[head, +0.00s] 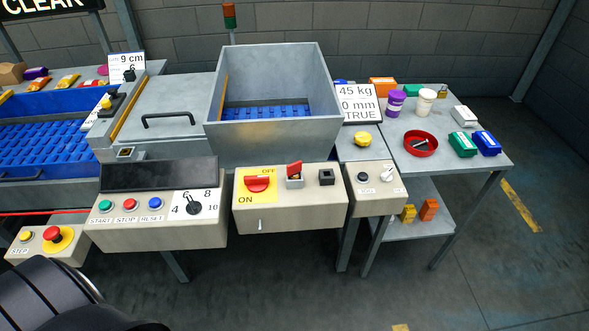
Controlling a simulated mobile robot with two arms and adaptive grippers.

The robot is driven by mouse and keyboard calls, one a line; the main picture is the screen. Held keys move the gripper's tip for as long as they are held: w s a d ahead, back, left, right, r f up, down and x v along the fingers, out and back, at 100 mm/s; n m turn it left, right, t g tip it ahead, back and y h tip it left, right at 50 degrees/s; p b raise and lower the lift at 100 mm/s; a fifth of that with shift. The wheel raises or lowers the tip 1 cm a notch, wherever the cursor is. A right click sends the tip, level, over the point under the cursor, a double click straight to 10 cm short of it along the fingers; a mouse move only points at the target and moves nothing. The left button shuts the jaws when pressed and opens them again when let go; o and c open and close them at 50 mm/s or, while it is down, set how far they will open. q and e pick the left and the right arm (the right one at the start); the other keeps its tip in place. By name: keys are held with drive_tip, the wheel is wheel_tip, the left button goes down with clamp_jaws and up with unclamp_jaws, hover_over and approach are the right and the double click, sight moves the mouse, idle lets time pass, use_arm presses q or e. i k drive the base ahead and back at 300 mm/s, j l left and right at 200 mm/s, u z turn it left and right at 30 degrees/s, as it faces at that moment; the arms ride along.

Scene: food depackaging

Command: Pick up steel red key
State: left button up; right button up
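A red bowl (407,149) stands on the right-hand table, with a small steel and dark item (421,143) lying in it. It is too small to tell whether this is the steel red key. A red flap-like piece (294,168) stands up from a small metal fitting on the middle control box; I cannot tell whether it is a key or a cover. Neither gripper shows. Only a dark part of my own arm is in the bottom left corner.
The middle control box (300,212) carries a red rotary switch (257,184) and a black socket (326,177). Purple (396,103) and white (426,101) jars, and green (463,144) and blue (486,143) packs surround the bowl. A large metal hopper (273,140) stands behind the boxes.

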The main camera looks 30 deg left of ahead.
sight(293, 171)
drive_tip(key=l+u, duration=0.2)
drive_tip(key=u, duration=0.15)
drive_tip(key=k+l+u, duration=0.15)
drive_tip(key=u, duration=0.2)
drive_tip(key=k+l+u, duration=0.1)
drive_tip(key=u, duration=0.25)
drive_tip(key=l, duration=0.1)
